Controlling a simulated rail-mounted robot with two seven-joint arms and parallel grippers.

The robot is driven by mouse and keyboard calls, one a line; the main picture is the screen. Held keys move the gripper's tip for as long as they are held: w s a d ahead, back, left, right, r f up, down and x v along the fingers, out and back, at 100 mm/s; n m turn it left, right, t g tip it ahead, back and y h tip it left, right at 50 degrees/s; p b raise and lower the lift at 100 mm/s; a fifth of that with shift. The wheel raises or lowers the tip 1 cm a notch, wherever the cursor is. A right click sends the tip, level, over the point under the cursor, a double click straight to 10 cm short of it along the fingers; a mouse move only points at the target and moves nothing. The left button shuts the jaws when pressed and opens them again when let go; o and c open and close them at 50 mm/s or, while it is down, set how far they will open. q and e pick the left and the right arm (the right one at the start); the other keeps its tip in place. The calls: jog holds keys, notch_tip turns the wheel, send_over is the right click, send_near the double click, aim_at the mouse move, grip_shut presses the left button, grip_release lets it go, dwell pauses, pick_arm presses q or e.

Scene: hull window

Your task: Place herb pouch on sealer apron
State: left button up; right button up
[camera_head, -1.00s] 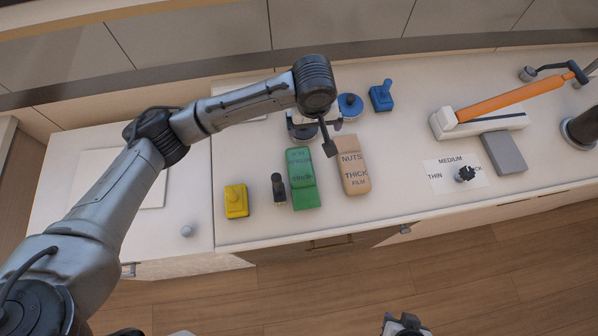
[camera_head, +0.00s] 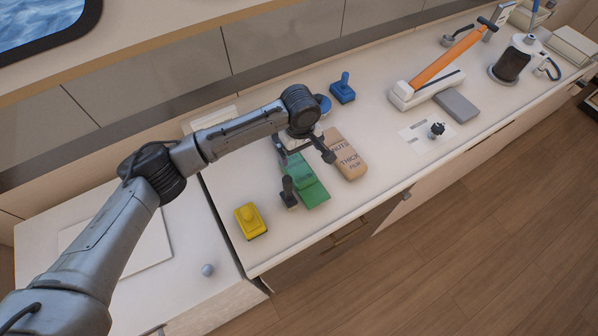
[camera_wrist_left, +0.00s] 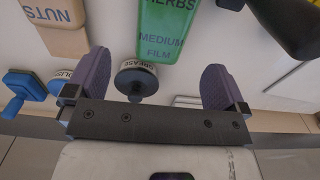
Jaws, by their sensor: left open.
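The herb pouch (camera_head: 307,184) is a green block-like pack lying on the counter; its upper end is partly hidden by my left gripper in the head view. In the left wrist view the pouch (camera_wrist_left: 168,30) reads "HERBS MEDIUM FILM" and lies ahead of the fingers, between their lines. My left gripper (camera_head: 303,150) is open and empty, at the pouch's far end; its spread purple-grey fingers (camera_wrist_left: 156,85) show in the wrist view. The likely sealer apron is the grey plate (camera_head: 457,106), bare, against the white sealer base (camera_head: 427,92) with its orange arm. My right gripper is out of view.
A tan nuts pouch (camera_head: 346,156) lies right of the herb pouch. A dark-handled stamp (camera_head: 289,192) and a yellow block (camera_head: 250,221) stand left. A black knob (camera_head: 437,130) sits on a white card before the sealer. A round grease piece (camera_wrist_left: 136,82) lies between the fingers' lines.

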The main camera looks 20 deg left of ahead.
aim_at(298, 168)
pick_arm(q)
notch_tip(298, 168, down, 5)
jog(key=shift+s+a+f, duration=0.1)
jog(key=shift+s+a, duration=0.05)
jog(key=shift+a+f+b, duration=0.1)
jog(key=shift+f+b, duration=0.5)
jog(key=shift+f, duration=1.8)
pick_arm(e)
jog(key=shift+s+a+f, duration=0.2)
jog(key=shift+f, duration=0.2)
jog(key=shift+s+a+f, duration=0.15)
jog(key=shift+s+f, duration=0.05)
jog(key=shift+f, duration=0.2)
pick_arm(q)
jog(key=shift+c, duration=0.2)
jog(key=c, duration=0.4)
jog(key=shift+r, duration=0.1)
jog(key=c, duration=0.6)
jog(key=shift+c, duration=0.2)
jog(key=shift+r, duration=0.1)
